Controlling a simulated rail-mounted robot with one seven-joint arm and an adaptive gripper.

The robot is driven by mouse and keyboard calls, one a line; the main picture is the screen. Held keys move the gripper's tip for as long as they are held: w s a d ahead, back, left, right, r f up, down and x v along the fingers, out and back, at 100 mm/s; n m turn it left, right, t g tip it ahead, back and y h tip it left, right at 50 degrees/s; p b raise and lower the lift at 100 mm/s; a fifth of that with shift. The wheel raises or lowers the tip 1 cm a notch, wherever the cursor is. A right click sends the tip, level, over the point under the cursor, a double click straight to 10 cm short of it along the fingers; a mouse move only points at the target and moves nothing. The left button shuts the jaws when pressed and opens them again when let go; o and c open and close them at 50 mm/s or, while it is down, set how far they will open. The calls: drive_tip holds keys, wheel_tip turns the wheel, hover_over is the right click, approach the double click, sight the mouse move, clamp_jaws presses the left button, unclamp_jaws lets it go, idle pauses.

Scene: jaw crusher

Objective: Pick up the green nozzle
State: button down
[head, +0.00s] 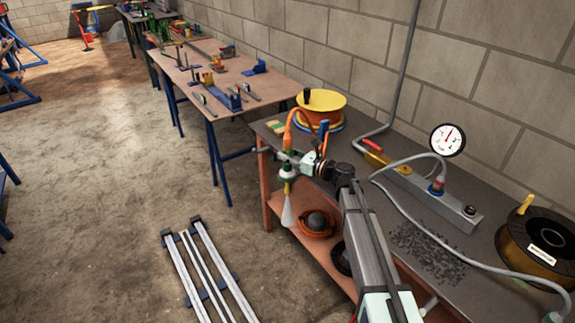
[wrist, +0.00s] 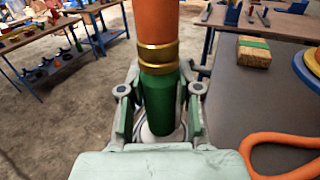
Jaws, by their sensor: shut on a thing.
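The green nozzle (wrist: 160,105) stands upright between my fingers in the wrist view, with brass rings (wrist: 156,55) and an orange hose (wrist: 156,18) above it. My gripper (wrist: 160,112) is shut on its green body, one finger on each side. In the head view my gripper (head: 287,172) is at the left edge of the grey workbench. The fingers hide part of the nozzle.
The grey workbench (head: 335,185) carries a yellow reel (head: 321,101), a grey manifold with a gauge (head: 447,139), dark gravel (head: 425,250) and a black spool (head: 540,245). A wooden table (head: 245,75) stands behind. Metal rails (head: 210,270) lie on the floor, which is open at left.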

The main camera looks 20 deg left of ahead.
drive_tip(key=shift+r, duration=0.15)
wheel_tip(320, 180, up, 34)
drive_tip(key=p, duration=1)
drive_tip(key=shift+f, duration=0.25)
idle(0.9)
